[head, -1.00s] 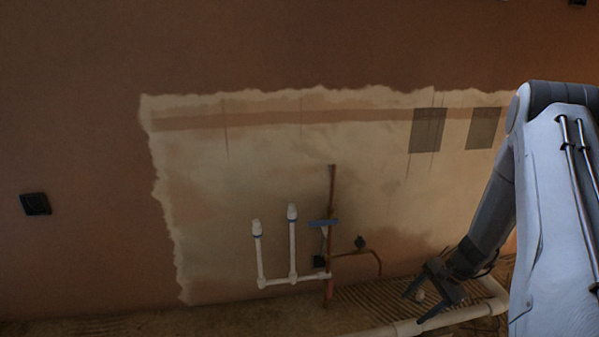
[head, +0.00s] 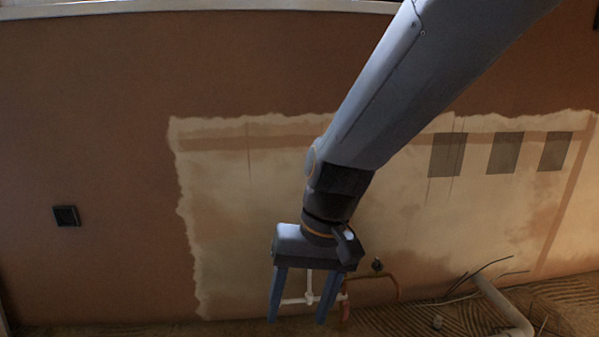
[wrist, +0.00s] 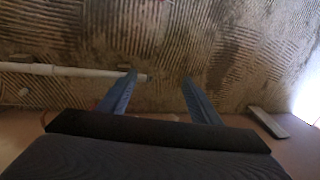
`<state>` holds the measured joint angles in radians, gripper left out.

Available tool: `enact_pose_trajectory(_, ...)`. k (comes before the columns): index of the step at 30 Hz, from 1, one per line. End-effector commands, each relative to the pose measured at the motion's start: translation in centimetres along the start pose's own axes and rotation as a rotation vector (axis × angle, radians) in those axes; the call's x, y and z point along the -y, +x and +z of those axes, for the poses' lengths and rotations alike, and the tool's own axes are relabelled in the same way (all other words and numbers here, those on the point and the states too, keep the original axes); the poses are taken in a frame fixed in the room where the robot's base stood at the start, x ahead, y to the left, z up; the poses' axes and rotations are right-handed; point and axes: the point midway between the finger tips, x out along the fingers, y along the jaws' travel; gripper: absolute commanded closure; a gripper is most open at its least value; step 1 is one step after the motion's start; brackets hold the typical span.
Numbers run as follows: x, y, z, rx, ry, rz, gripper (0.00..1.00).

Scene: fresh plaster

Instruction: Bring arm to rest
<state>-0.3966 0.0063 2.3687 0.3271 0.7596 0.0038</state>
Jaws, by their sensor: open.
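My gripper (head: 298,322) hangs at the end of my arm in the middle of the head view, fingers pointing down. Its two blue-grey fingers are apart, with nothing held between them. In the head view it stands in front of the white and copper pipes, hiding much of them. The wrist view also shows my gripper (wrist: 160,76) with its fingers spread over ridged ground.
White pipes (head: 309,287) and a copper pipe (head: 397,285) show at the wall behind my gripper. A thick pale pipe (head: 505,304) lies at the lower right. A black wall box (head: 66,216) is at the left. Dark squares (head: 447,155) mark the pale plaster patch.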

Motion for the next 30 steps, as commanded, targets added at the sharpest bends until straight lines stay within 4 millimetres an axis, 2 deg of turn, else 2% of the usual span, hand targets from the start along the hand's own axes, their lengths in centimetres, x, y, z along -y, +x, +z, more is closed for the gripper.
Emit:
enact_pose_trajectory(1, 1.2, -0.7, 1.8, -0.004, -0.065, 0.010, 0.42)
enact_pose_trajectory(6, 2.9, -1.7, 5.9, -0.010, -0.208, 0.037, 0.42)
enact_pose_trajectory(18, 4.2, -3.0, 12.2, -0.027, -0.433, 0.076, 0.42)
enact_pose_trajectory(30, 3.2, -6.7, 11.8, -0.032, -0.368, 0.098, 0.42)
